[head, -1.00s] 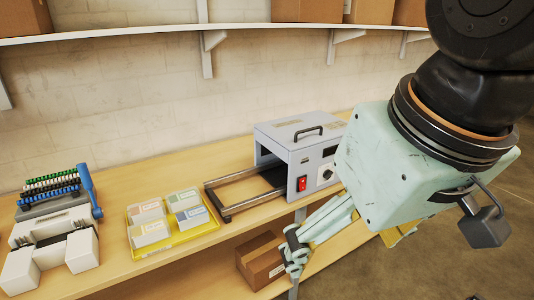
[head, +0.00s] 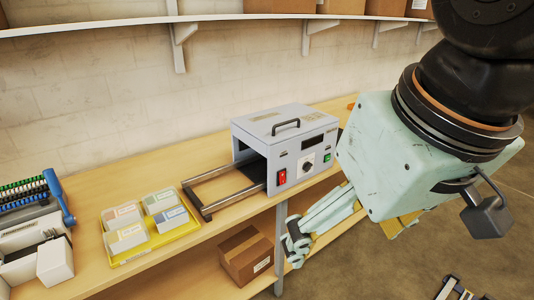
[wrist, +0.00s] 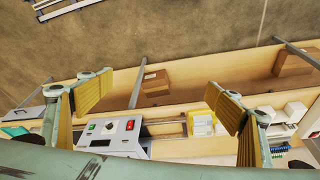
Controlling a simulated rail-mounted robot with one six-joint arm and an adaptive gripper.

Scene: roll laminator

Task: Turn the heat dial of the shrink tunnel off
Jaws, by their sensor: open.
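The shrink tunnel (head: 285,145) is a grey box with a black top handle, standing on the bench. Its front panel has a red switch (head: 282,177), a round heat dial (head: 308,162) with a dark knob on a pale plate, and a small green button (head: 327,158). In the wrist view the tunnel (wrist: 118,143) lies low and left of centre, with its dial (wrist: 108,127) between the green button and red switch. My gripper (head: 294,250) is open and empty, in front of and below the panel, apart from it. In the wrist view its fingers (wrist: 158,97) are wide apart.
A rail frame (head: 205,200) extends from the tunnel's left side. Left of it are a yellow tray (head: 185,232) of card stacks and a binding machine (head: 35,235). A cardboard box (head: 246,256) sits on the lower shelf. The floor in front is largely clear.

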